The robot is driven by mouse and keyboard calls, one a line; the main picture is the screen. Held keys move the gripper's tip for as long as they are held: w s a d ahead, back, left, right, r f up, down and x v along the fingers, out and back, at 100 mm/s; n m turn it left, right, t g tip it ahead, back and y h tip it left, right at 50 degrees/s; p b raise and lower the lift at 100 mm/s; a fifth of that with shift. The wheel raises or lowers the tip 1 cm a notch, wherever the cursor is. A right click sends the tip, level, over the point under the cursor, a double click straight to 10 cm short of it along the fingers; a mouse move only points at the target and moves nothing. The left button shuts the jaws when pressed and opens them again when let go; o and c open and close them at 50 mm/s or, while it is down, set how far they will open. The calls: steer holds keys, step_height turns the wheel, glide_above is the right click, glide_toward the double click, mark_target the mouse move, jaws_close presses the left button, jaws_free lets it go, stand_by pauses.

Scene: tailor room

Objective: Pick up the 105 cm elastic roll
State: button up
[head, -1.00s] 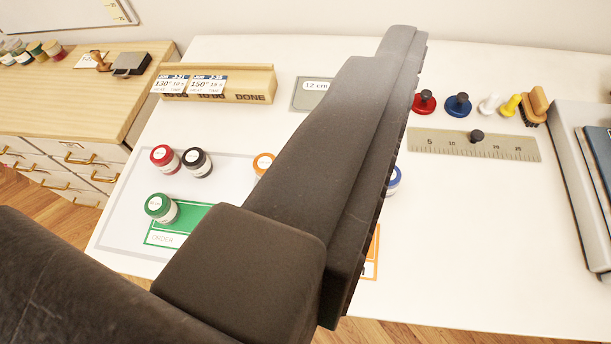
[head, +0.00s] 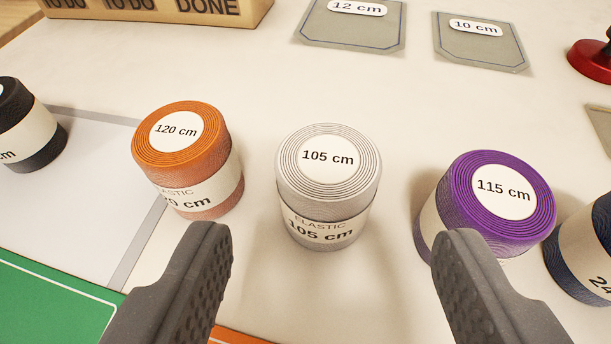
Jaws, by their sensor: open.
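The 105 cm elastic roll (head: 328,178) is white-grey and stands upright on the white table in the middle of the head view. Its top label and its side band both read 105 cm. My gripper (head: 332,250) is open and empty. Its two dark fingers show at the lower left and lower right, with the roll between and just beyond them in the picture. I cannot tell how high the fingertips are above the table.
An orange 120 cm roll (head: 188,158) stands close to the left, a purple 115 cm roll (head: 486,205) to the right. A dark blue roll (head: 585,250) and a black roll (head: 28,125) stand farther out. Grey cards (head: 350,35) and a wooden block (head: 160,12) lie behind.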

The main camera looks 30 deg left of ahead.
mark_target(327, 170)
steer(key=x, duration=0.5)
steer(key=shift+w+a+b, duration=0.1)
steer(key=shift+b, duration=0.25)
steer(key=shift+b+x, duration=0.75)
steer(key=shift+x, duration=1.9)
steer(key=shift+f, duration=0.1)
steer(key=c, duration=0.8)
